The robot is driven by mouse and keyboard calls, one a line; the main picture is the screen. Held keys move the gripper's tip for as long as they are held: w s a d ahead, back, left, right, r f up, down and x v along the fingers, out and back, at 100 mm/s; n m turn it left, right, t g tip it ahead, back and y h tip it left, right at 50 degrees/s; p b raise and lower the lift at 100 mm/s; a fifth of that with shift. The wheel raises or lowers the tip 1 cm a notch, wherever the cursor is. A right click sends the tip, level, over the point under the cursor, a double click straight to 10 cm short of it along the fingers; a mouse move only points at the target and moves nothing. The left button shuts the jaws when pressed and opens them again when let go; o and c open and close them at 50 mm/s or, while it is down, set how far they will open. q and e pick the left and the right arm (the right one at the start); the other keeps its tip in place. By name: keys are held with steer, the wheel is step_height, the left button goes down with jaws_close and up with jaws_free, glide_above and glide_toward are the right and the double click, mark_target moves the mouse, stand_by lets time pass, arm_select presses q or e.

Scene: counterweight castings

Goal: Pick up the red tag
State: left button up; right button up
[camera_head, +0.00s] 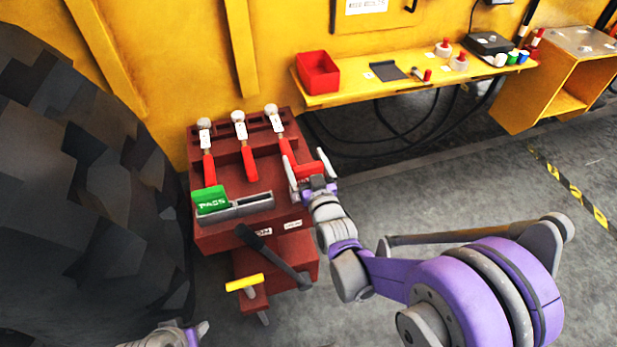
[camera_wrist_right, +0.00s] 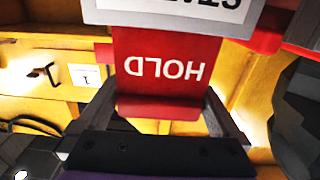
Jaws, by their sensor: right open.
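The red tag (camera_head: 309,170) shows between the fingers of my right gripper (camera_head: 306,160) at the right side of the dark red lever block. In the right wrist view the tag (camera_wrist_right: 165,72) reads HOLD upside down, and the open fingers stand on either side of it. A grey strip with a white label borders the tag at the top of that view. I cannot tell whether either finger touches the tag. A green PASS tag (camera_head: 211,200) stands at a grey slotted holder (camera_head: 250,205). Part of my left gripper (camera_head: 195,331) shows at the bottom edge; its jaws are unclear.
The lever block (camera_head: 236,238) carries several red levers (camera_head: 248,160) behind the tags. A black lever (camera_head: 272,255) and a yellow-handled part (camera_head: 245,283) are in front. A yellow shelf (camera_head: 350,94) holds a red bin (camera_head: 318,72). A large tyre (camera_head: 80,180) stands left. Floor at right is clear.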

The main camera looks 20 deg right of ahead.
steer(key=c, duration=1)
steer(key=shift+r, duration=0.1)
